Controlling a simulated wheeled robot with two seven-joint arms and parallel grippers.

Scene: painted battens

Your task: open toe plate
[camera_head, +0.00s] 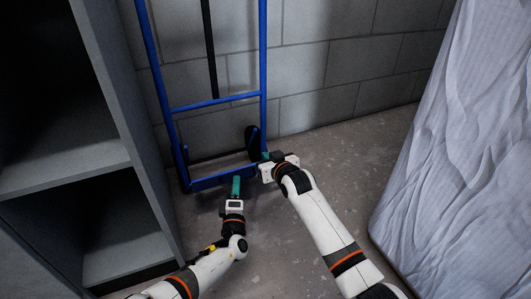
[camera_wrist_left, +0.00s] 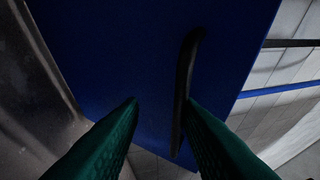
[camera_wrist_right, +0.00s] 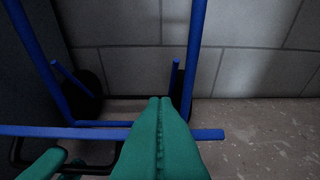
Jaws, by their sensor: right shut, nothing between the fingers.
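The blue hand truck (camera_head: 264,60) stands upright against the block wall. Its blue toe plate (camera_head: 208,182) is folded up at the bottom, seen nearly edge-on from above. In the left wrist view the plate (camera_wrist_left: 110,60) fills much of the picture, with a black handle (camera_wrist_left: 185,75) on its face. My left gripper (camera_head: 236,180) is open in front of the plate. The handle shows between its fingers, close to the right one. My right gripper (camera_head: 267,156) is shut and empty at the plate's right end. In the right wrist view its fingers (camera_wrist_right: 160,100) cover part of the plate's edge (camera_wrist_right: 85,132).
A grey shelf unit (camera_head: 115,155) stands close on the left. A pale wrinkled covered object (camera_head: 455,160) stands on the right. The black wheel (camera_head: 252,137) is behind the plate's right end. Concrete floor (camera_head: 350,165) is clear between the truck and the covered object.

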